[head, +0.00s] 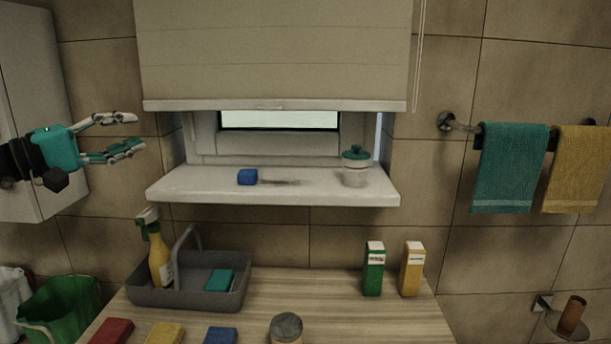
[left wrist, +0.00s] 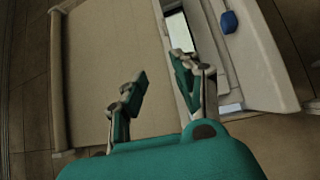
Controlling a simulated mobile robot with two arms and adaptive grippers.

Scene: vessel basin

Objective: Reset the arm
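My left gripper (head: 128,136) is at the left of the head view, raised in front of the wall cabinet and left of the window sill. Its two fingers are spread apart with nothing between them. In the left wrist view the same gripper (left wrist: 158,88) shows open and empty, with the window blind behind it. My right gripper is not in either view.
The window sill (head: 210,190) holds a blue-ended item (head: 247,177) and a teal-lidded jar (head: 355,168). Below, a grey caddy (head: 150,297), a green box (head: 374,270) and a yellow box (head: 412,270) stand on the wooden counter (head: 320,290). Towels (head: 508,165) hang right.

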